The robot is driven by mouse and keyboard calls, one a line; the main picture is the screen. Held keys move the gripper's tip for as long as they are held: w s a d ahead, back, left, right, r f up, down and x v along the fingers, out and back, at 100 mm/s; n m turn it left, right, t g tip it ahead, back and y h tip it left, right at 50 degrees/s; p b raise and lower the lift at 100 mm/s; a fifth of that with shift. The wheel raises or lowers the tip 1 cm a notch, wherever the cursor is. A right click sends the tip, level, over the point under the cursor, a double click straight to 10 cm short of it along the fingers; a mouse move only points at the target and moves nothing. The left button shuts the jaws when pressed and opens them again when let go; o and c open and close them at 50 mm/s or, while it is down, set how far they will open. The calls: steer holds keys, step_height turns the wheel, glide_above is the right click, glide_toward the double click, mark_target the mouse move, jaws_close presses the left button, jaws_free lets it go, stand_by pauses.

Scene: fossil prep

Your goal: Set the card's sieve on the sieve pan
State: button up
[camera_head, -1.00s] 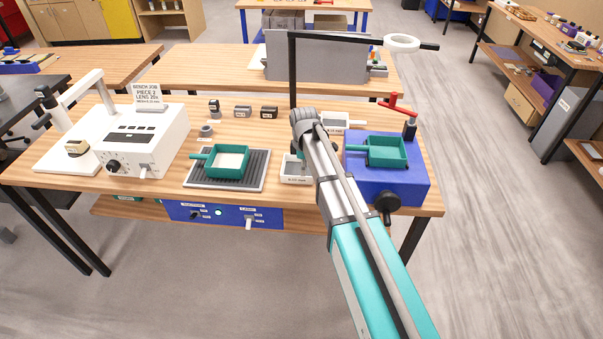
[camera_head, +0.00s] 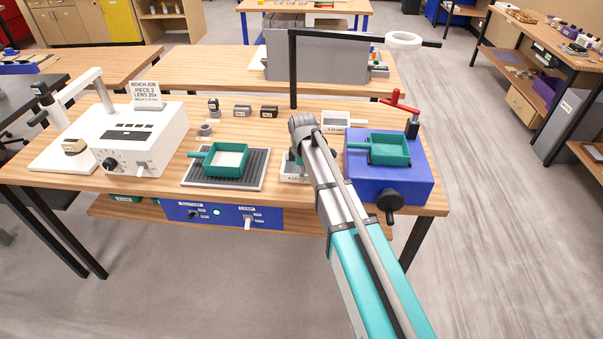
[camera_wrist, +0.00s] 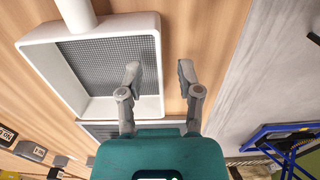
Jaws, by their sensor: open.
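A white square sieve with grey mesh (camera_wrist: 151,80) fills the upper left of the wrist view. My gripper (camera_wrist: 158,72) is open, one finger over the mesh side and one outside the right wall; contact cannot be told. A white tray-like thing (camera_head: 291,177) shows partly behind the arm; another (camera_head: 335,119) stands behind. A green handled pan (camera_head: 244,165) with a pale inside sits on a ribbed mat. Another green pan (camera_head: 408,153) sits on a blue box. The white card's (camera_head: 146,91) mesh line is too small to read.
A white instrument (camera_head: 150,150) stands at the bench's left. Several small labelled blocks (camera_head: 242,111) are at the back. A dark post with an overhead bar (camera_head: 293,75) rises near my arm. A red-handled part (camera_head: 398,98) stands by the blue box (camera_head: 365,185).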

steer(key=shift+f+b, duration=0.6)
steer(key=shift+f, duration=0.35)
jaws_close()
